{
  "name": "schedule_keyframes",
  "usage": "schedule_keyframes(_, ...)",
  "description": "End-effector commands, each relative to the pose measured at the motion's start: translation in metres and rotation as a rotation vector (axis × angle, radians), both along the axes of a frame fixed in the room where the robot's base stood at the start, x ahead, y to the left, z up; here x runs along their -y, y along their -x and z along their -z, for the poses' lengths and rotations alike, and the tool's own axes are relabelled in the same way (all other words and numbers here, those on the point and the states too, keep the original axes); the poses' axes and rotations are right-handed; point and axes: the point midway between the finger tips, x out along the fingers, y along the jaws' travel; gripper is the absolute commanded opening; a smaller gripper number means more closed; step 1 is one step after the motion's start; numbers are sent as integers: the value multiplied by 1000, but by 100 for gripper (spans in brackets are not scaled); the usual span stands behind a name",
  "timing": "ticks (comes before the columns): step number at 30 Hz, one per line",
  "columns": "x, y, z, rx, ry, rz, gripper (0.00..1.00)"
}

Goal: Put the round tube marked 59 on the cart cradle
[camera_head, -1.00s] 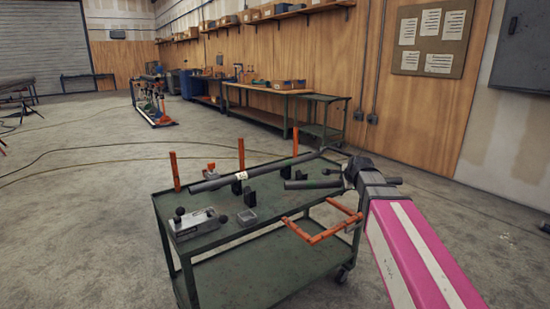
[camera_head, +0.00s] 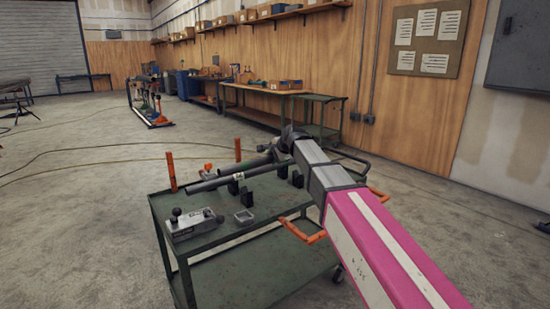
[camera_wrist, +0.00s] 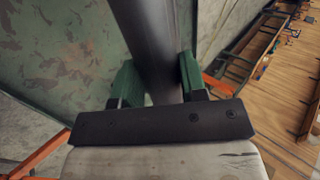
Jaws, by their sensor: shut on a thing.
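My gripper (camera_head: 284,148) is over the far right part of the green cart (camera_head: 240,248). In the wrist view, its green finger pads (camera_wrist: 160,82) are shut on a dark round tube (camera_wrist: 150,35). In the head view, the held tube (camera_head: 245,164) points left, behind another long dark tube (camera_head: 207,183). That front tube lies along the cart near black cradle blocks (camera_head: 233,187). More black blocks (camera_head: 297,179) stand to the right. Whether the held tube touches anything is unclear. I cannot read the number 59 on either tube, and the arm hides their right ends.
Orange posts (camera_head: 171,172) stand on the cart's edges. An orange handle (camera_head: 303,233) juts from the near right side. Workbenches (camera_head: 262,105) line the wall.

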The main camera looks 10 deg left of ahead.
Motion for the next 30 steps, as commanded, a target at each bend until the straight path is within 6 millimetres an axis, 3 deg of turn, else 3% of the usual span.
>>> schedule_keyframes(30, 0, 0, 80, 0, -2, 3, 0)
